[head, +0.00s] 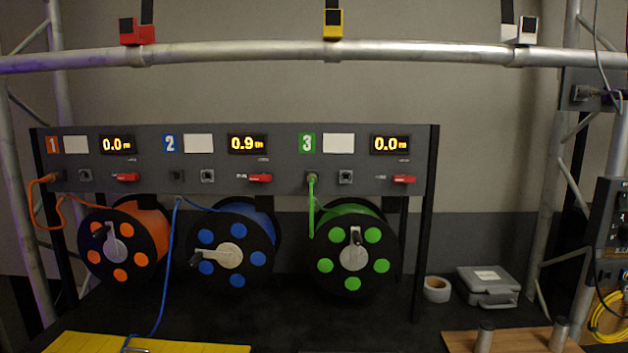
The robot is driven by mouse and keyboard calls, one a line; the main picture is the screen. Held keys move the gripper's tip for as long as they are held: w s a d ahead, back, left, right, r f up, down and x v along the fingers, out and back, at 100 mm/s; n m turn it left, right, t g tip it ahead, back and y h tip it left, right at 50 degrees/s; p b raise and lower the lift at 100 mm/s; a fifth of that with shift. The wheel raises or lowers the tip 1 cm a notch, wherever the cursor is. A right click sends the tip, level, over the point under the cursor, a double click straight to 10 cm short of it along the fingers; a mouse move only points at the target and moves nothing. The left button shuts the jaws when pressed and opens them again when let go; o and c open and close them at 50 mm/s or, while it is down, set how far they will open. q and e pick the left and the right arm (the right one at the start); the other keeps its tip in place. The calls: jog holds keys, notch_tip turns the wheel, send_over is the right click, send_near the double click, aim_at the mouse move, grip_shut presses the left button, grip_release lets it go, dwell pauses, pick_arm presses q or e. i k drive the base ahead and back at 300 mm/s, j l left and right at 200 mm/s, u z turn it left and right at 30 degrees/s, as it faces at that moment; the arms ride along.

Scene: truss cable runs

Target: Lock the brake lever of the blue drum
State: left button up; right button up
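The blue drum (262,222) hangs under the panel section marked 2, between the orange and green drums. Its black front disc has blue dots and a pale hub with a crank (230,256) whose dark handle points left. A red lever (260,178), apparently its brake lever, lies roughly horizontal on the panel below the display (247,144), which reads about 0.9. I cannot tell its lock state. The blue cable (168,265) runs from near the panel's lower edge down to the yellow mat. Neither of my grippers is in view.
The orange drum (146,226) and green drum (343,215) have similar red levers (126,177) (404,179). A green cable (311,210) hangs before the panel. A yellow mat (200,348), tape roll (436,289), grey case (488,286) and wooden board (520,341) are on the table. A truss bar (240,53) crosses above.

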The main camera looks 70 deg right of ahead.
aim_at(263, 178)
jog(key=k+j+z, duration=0.1)
jog(key=z, duration=1.8)
